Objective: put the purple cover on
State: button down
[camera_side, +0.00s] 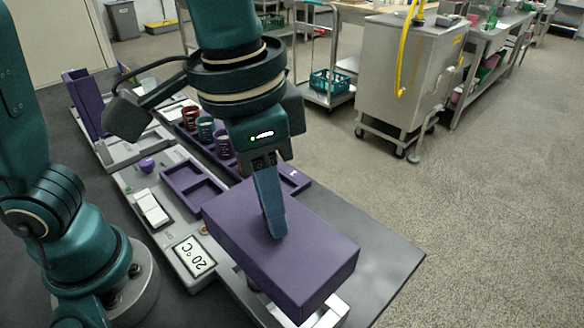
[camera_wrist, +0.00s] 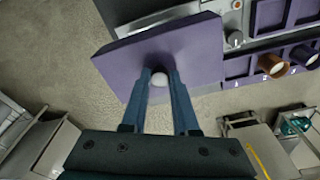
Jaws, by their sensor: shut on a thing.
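The purple cover (camera_side: 315,262) is a large box-like block over the near end of the grey machine (camera_side: 185,225). My gripper (camera_side: 274,232) is shut on it from above, with the blue fingers at its top. In the wrist view the cover (camera_wrist: 200,45) lies across the fingertips of my gripper (camera_wrist: 160,78), and a pale round thing shows between them. Metal parts (camera_side: 332,312) of the machine show below the cover's near edge. The cover hides most of what is under it, and I cannot tell whether it touches the machine.
A purple tray (camera_side: 190,180) and several cups (camera_side: 205,128) stand behind. An upright purple panel (camera_side: 86,102) is at the left. The dark table's right corner is clear.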

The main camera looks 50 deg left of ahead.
jog(key=shift+f, duration=4.2)
jog(key=shift+f, duration=0.2)
jog(key=c, duration=0.6)
grip_release()
jog(key=o, duration=0.5)
jog(key=shift+r, duration=3.55)
